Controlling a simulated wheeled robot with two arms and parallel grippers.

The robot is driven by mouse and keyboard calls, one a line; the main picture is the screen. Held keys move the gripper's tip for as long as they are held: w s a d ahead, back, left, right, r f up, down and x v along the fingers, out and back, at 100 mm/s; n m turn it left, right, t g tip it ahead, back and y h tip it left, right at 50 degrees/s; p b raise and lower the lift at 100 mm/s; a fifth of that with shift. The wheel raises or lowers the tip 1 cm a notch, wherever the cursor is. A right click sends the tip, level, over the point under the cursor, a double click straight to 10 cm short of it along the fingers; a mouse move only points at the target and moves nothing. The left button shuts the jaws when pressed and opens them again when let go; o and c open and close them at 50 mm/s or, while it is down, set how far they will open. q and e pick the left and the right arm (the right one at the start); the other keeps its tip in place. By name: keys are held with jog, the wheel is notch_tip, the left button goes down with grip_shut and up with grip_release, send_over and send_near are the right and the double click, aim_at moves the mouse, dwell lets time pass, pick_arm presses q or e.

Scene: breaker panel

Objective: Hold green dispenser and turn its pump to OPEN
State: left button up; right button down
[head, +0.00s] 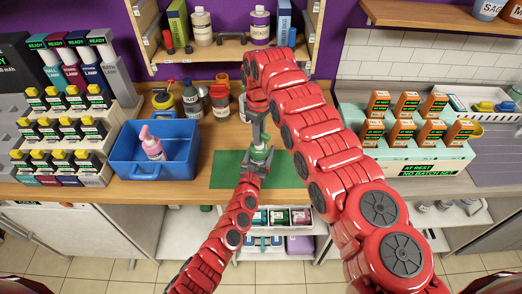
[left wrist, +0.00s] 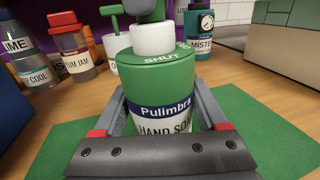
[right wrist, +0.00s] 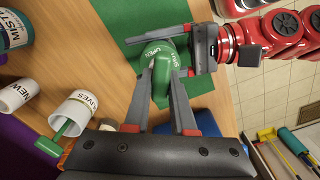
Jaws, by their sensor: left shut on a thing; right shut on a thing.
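The green dispenser (left wrist: 148,88) stands upright on a green mat (left wrist: 60,150), with a white Pulimbra label, a white collar (left wrist: 152,38) and the word SHUT on its shoulder. My left gripper (head: 255,164) is shut around its body, one finger on each side in the left wrist view. My right gripper (head: 258,108) comes down from above. In the right wrist view its fingers close on the green pump head, and OPEN and SHUT show on the green top (right wrist: 160,56) beyond. In the left wrist view the pump head is mostly cut off by the top edge.
A blue tray (head: 125,172) holding a pink pump bottle (head: 151,145) stands left of the mat. Jars and bottles (head: 192,100) stand behind. A mint rack (head: 430,163) of orange-topped boxes is at right. A shelf (head: 225,52) is above.

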jog(key=shift+n, duration=1)
jog(key=shift+n, duration=2.5)
jog(key=c, duration=0.7)
grip_release()
jog(key=shift+o, duration=0.2)
